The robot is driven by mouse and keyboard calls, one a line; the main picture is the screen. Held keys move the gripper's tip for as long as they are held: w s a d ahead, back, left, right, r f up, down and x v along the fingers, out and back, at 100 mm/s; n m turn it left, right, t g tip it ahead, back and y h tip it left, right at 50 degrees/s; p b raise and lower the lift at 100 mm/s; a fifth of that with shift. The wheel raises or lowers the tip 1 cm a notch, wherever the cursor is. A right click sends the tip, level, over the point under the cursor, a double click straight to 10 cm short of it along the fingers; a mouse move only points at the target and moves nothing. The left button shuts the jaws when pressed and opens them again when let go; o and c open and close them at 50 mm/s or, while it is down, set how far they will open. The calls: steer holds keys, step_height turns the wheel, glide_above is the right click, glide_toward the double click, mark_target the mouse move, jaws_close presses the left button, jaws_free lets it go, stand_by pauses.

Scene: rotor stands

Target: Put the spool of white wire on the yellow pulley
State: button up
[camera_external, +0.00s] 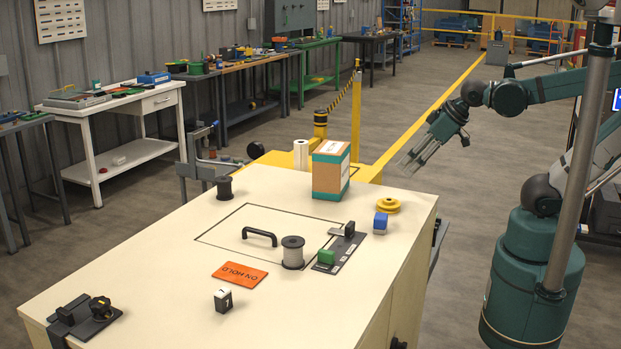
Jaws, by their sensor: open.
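The spool of white wire (292,253) stands upright on the cream bench top, with dark flanges and pale wire between them. It is near the middle, just left of a dark plate with a green block. The yellow pulley (388,205) lies flat near the bench's right back edge, behind a blue block. Nothing sits on the pulley. My gripper (410,160) is open and empty, above and a little right of the pulley, reaching in from the right. Its fingers point down and to the left.
A green and brown box (331,169) stands left of the pulley. The blue block (380,223) is just in front of it. A black handle (259,236), an orange sign (240,275) and the green block (326,257) surround the spool. The bench top's front is mostly clear.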

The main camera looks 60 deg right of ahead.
steer(key=w+a+r+n+g+y+p, duration=0.1)
steer(key=w+a+r+n+g+p, duration=0.15)
steer(key=w+a+r+p, duration=0.7)
steer(key=n+g+p, duration=0.5)
steer(key=n+p, duration=0.6)
steer(key=p, duration=0.4)
glide_above(293, 241)
steer(key=shift+h, duration=0.3)
steer(key=f, duration=0.6)
steer(key=shift+w+d+f, duration=0.15)
steer(key=shift+d, duration=0.05)
steer(key=shift+a+f+n, duration=0.25)
steer(key=shift+a, duration=0.05)
steer(key=shift+f, duration=0.1)
steer(key=shift+f, duration=1.2)
